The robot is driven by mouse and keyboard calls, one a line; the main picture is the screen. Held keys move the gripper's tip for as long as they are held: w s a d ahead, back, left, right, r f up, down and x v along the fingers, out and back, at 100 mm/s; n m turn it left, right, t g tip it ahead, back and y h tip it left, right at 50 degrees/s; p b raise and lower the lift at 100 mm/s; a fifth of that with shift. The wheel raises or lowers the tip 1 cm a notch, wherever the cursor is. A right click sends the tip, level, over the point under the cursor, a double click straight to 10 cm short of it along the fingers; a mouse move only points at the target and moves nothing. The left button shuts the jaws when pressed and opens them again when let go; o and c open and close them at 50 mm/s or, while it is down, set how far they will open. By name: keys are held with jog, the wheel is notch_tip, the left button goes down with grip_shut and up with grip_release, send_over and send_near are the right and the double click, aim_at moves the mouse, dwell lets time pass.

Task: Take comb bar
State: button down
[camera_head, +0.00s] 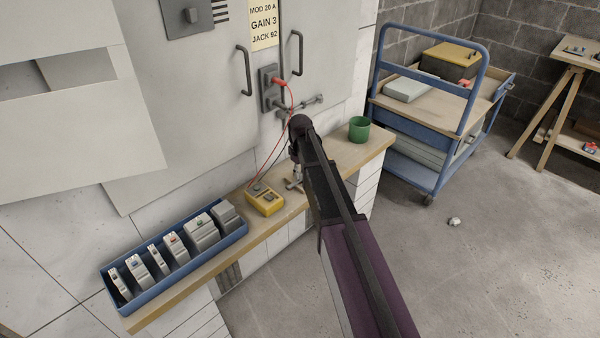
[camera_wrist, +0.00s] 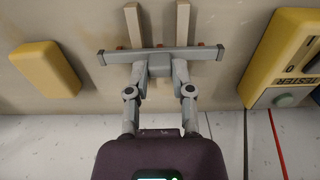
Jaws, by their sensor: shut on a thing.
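The comb bar (camera_wrist: 115,57) is a long grey bar with a short grey block at its middle and small red spots along its far side. It lies across two pale wooden strips (camera_wrist: 133,24) on the ledge. My gripper (camera_wrist: 160,68) is shut on the middle block, one finger on each side. In the head view my gripper (camera_head: 297,170) reaches down to the wooden ledge (camera_head: 358,153), where a small part of the grey comb bar (camera_head: 291,185) shows. My arm hides the rest there.
A yellow tester (camera_head: 264,201) with red and black leads stands close left of the gripper; it also shows in the wrist view (camera_wrist: 285,60). A yellow block (camera_wrist: 45,68) lies opposite. A green cup (camera_head: 359,129) and a blue tray (camera_head: 180,262) of modules share the ledge.

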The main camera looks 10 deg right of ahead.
jog(key=shift+r+p, duration=1.05)
jog(key=shift+p, duration=0.05)
dwell(1.0)
jog(key=shift+r+p, duration=2.9)
jog(key=shift+r, duration=0.05)
